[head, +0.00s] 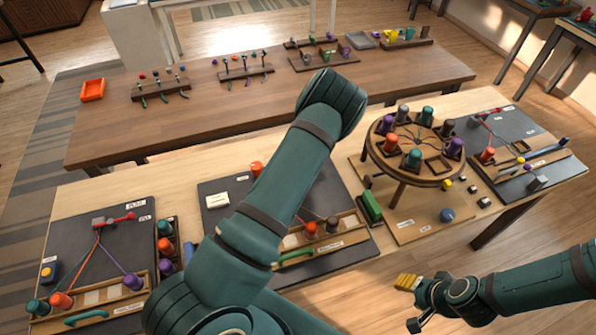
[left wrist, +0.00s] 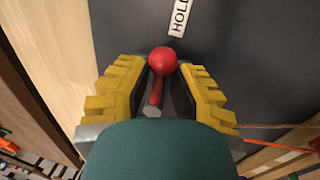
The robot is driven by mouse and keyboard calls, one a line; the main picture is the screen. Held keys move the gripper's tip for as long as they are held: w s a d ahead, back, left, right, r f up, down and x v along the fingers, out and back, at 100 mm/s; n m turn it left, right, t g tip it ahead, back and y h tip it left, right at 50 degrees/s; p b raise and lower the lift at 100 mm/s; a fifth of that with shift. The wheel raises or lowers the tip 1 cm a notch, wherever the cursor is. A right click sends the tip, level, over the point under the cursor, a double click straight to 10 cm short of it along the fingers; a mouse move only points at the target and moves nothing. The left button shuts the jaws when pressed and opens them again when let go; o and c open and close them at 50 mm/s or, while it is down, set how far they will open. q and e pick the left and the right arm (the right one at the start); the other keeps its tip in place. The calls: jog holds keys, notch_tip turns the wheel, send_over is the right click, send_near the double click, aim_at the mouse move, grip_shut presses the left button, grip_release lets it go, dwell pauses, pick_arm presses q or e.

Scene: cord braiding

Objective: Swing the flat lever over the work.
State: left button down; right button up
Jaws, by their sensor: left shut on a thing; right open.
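A red lever with a round red knob (left wrist: 163,61) shows in the left wrist view, on a dark board beside a white label reading "HOLD". My left gripper (left wrist: 160,85) is shut on this lever, its yellow fingers on either side of the knob and shaft. In the head view my left arm hides that gripper and part of the middle board (head: 350,185). Similar red levers show on the left board (head: 118,219) and the right board (head: 489,114). My right gripper (head: 408,304) is open and empty, low at the right, off the table's front edge.
A round braiding stand (head: 398,170) with several coloured bobbins stands right of the middle board. Orange cord (left wrist: 285,147) runs near my left gripper. The back table (head: 200,125) holds several racks and an orange tray (head: 92,90).

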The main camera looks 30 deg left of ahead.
pick_arm(q)
jog(key=shift+d, duration=0.1)
jog(key=c, duration=0.8)
grip_release()
jog(key=shift+w+f, duration=0.1)
jog(key=shift+w, duration=0.05)
jog(key=shift+o, duration=0.2)
notch_tip(320, 180, up, 12)
jog(key=s+d, duration=0.1)
jog(key=shift+s+d, duration=0.3)
jog(key=shift+d, duration=0.05)
jog(key=shift+f, duration=0.1)
